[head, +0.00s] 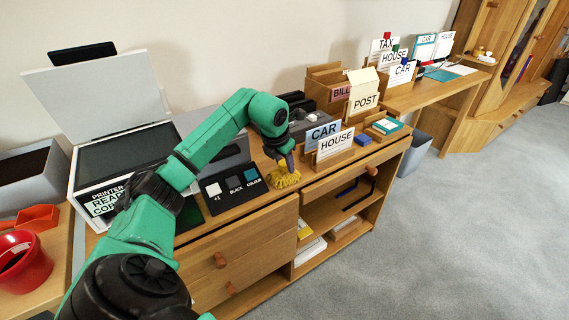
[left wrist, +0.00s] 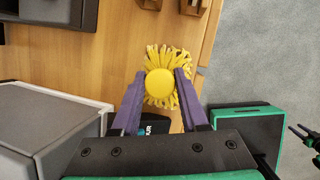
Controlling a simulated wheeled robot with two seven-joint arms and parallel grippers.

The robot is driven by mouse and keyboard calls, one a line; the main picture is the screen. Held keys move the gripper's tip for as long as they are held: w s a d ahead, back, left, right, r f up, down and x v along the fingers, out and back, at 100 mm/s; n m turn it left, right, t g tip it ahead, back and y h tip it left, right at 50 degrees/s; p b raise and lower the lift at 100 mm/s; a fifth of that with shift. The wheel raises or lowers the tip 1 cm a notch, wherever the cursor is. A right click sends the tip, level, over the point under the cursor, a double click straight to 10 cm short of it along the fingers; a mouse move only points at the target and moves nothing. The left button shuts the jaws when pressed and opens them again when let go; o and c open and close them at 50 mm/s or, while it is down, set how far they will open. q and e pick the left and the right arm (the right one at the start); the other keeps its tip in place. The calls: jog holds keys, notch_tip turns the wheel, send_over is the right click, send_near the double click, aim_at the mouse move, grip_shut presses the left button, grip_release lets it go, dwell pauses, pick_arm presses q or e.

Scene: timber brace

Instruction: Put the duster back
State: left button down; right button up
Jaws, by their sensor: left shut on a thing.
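The duster (head: 283,178) is a yellow, mop-like head with strands. It is at the front edge of the wooden cabinet top, just right of the printer's black button panel. In the left wrist view the duster (left wrist: 159,82) shows its round yellow middle between two purple fingers. My left gripper (head: 284,160) points down onto it from above and is shut on it. The fingers also show in the left wrist view (left wrist: 158,92). I cannot tell whether the duster touches the cabinet top.
The printer (head: 120,155) stands left with its lid up. Card holders marked CAR and HOUSE (head: 334,146) stand close to the right. A red pot (head: 22,262) is at the lower left. Open shelves (head: 335,208) lie below. Grey carpet (head: 450,230) at the right is clear.

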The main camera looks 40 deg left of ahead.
pick_arm(q)
jog(key=shift+c, duration=2.1)
grip_release()
jog(key=shift+f, duration=0.1)
jog(key=shift+r, duration=0.25)
jog(key=p+v, duration=0.1)
jog(key=v, duration=1)
jog(key=shift+s+r, duration=0.2)
jog(key=shift+r, duration=0.15)
